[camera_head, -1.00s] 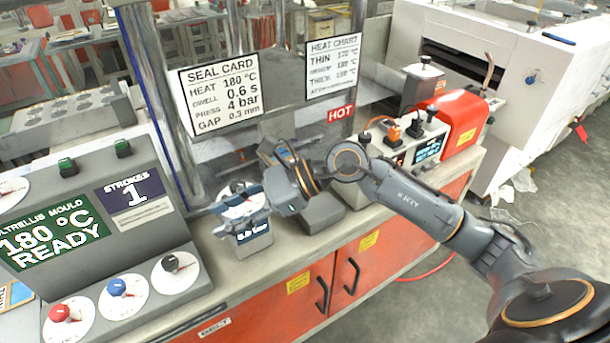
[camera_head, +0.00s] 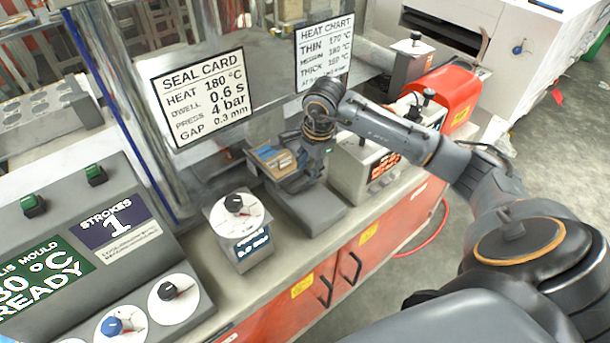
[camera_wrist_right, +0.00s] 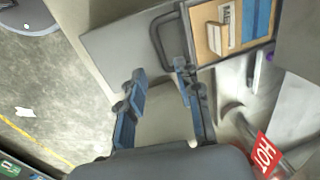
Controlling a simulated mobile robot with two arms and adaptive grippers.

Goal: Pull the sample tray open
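The sample tray (camera_wrist_right: 232,56) shows at the top right of the right wrist view, with tan cardboard and blue pieces (camera_wrist_right: 228,27) in it. A dark bar handle (camera_wrist_right: 157,42) stands on its left side, over a flat grey slab (camera_wrist_right: 118,45). My right gripper (camera_wrist_right: 160,74) is open and empty, its blue-grey fingers spread near the handle. The right finger overlaps the handle's lower end in the picture; contact cannot be told. In the head view my right gripper (camera_head: 300,178) is beside the tray's tan contents (camera_head: 272,158), partly hiding them. My left gripper is out of view.
A dial unit (camera_head: 238,225) stands left of the slab (camera_head: 308,208). A control box with a red display (camera_head: 384,166) stands to the right. A seal card (camera_head: 203,97) and heat chart (camera_head: 325,50) hang behind. A red HOT label (camera_wrist_right: 265,153) is near my right fingers.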

